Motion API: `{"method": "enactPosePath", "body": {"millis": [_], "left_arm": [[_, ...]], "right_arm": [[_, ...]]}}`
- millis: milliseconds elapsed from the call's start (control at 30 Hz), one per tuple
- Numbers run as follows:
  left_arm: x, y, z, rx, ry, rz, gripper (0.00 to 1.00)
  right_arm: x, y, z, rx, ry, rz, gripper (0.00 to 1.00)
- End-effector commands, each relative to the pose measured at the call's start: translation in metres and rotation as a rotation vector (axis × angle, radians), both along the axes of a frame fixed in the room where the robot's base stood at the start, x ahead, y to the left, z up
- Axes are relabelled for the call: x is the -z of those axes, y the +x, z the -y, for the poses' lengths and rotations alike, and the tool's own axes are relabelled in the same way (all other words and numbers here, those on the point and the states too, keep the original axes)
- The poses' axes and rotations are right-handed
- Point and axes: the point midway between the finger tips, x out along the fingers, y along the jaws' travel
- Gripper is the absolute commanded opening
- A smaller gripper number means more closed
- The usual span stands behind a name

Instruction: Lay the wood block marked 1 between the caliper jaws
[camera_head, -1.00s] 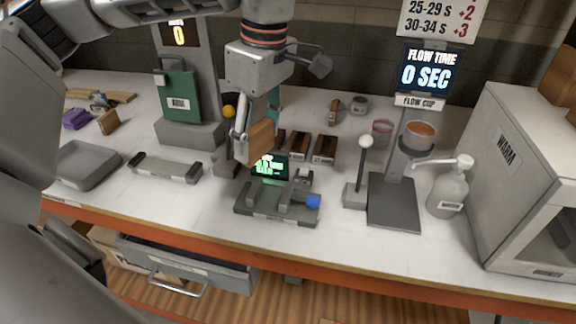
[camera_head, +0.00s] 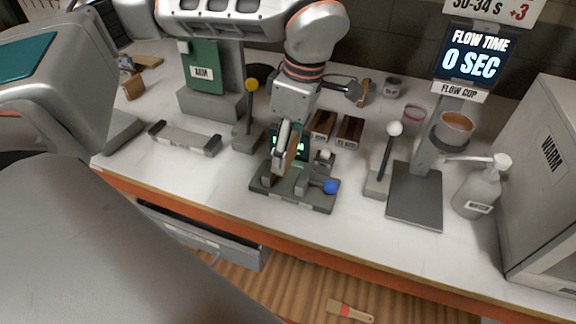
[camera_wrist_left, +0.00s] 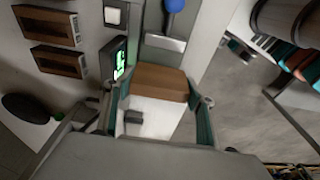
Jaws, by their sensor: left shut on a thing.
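My left gripper (camera_head: 283,163) is shut on a brown wood block (camera_head: 293,154), held upright over the caliper (camera_head: 292,199). In the left wrist view, the block (camera_wrist_left: 160,80) sits between the teal fingertips of the gripper (camera_wrist_left: 160,103). No mark on it is readable. The caliper is a dark grey base with raised jaws and a blue knob (camera_head: 330,186) at its right. The gripper hides part of the jaws and the green display (camera_head: 275,140) behind. Whether the block touches the caliper, I cannot tell. My right gripper is not in view.
Two wood blocks (camera_head: 323,125) (camera_head: 348,131) lie behind the caliper. A yellow-knobbed lever (camera_head: 250,87) stands behind left, and a white-knobbed lever (camera_head: 394,129) stands right, beside the flow cup stand (camera_head: 414,195). The front table edge is close.

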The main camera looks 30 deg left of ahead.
Motion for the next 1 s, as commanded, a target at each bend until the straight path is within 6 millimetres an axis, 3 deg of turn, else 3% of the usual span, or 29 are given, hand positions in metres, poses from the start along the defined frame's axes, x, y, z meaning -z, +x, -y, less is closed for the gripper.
{"method": "enactPosePath", "body": {"millis": [267,500,867,900,967,1000], "left_arm": [[0.020,0.000,0.000,0.001,0.000,-0.001,0.33],[0.052,0.000,0.000,0.001,0.000,-0.001,0.33],[0.056,0.001,0.000,0.001,-0.001,0.002,0.33],[0.057,0.001,0.000,0.001,0.000,0.002,0.57],[0.056,0.001,0.000,0.001,0.000,0.002,0.72],[0.056,0.001,0.000,0.001,0.000,0.002,0.72]], "right_arm": [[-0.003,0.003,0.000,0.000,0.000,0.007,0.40],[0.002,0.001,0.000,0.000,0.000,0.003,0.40],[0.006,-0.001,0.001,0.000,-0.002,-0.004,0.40],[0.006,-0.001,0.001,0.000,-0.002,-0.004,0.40],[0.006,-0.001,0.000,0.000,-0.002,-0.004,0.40],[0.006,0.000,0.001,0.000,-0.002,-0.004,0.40]]}}
